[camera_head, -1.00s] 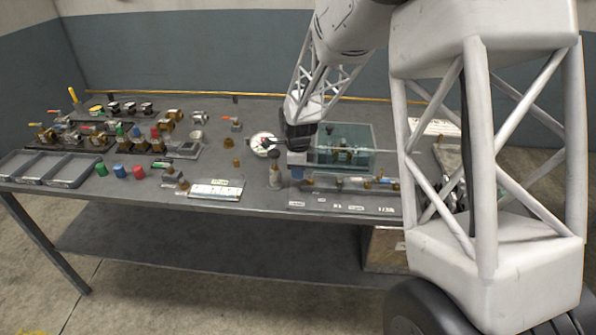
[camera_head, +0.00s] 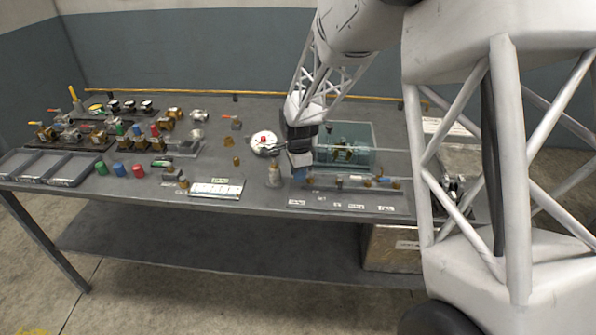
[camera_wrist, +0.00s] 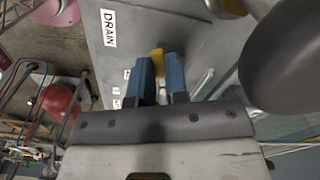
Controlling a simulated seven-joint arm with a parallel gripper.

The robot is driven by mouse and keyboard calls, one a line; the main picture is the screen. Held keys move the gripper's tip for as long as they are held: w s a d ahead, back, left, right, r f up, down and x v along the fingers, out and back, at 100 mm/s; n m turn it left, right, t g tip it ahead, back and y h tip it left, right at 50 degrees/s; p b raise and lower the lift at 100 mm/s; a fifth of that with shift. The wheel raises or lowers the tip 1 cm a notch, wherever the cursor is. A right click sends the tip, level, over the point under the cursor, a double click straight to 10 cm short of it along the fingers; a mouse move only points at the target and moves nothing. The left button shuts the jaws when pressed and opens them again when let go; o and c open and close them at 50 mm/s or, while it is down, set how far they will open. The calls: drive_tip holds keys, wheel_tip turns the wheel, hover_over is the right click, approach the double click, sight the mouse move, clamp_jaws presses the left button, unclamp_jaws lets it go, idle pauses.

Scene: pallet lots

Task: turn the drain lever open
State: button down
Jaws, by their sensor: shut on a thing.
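The yellow drain lever (camera_wrist: 157,60) shows between my two blue fingers in the wrist view, beside a white label reading DRAIN (camera_wrist: 108,28). My gripper (camera_wrist: 159,72) is shut on the lever, and the fingers hide part of it. In the head view my gripper (camera_head: 300,174) points down at the left end of the front row of valves, left of the clear blue-green tank (camera_head: 345,135). The lever itself cannot be made out there.
A bottle-like part (camera_head: 273,176) stands just left of my gripper, and a round white gauge with a red centre (camera_head: 264,141) lies behind it. A labelled strip (camera_head: 340,203) runs along the front edge. Valves and coloured caps fill the left. A large dark round part (camera_wrist: 290,58) is close at right.

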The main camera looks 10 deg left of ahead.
drive_tip(key=n, duration=0.2)
drive_tip(key=s+n, duration=0.1)
drive_tip(key=shift+d+n, duration=0.35)
drive_tip(key=shift+n, duration=0.05)
drive_tip(key=n, duration=0.2)
drive_tip(key=shift+s+d+n, duration=0.3)
drive_tip(key=shift+s+d, duration=0.05)
drive_tip(key=shift+d, duration=0.05)
drive_tip(key=n, duration=0.1)
drive_tip(key=d+n, duration=0.1)
drive_tip(key=n, duration=0.2)
drive_tip(key=shift+s+d, duration=0.2)
drive_tip(key=shift+s, duration=0.1)
drive_tip(key=shift+d+n, duration=0.25)
drive_tip(key=shift+n, duration=0.5)
drive_tip(key=shift+d+n, duration=0.2)
drive_tip(key=shift+n, duration=0.55)
drive_tip(key=c, duration=1.1)
unclamp_jaws()
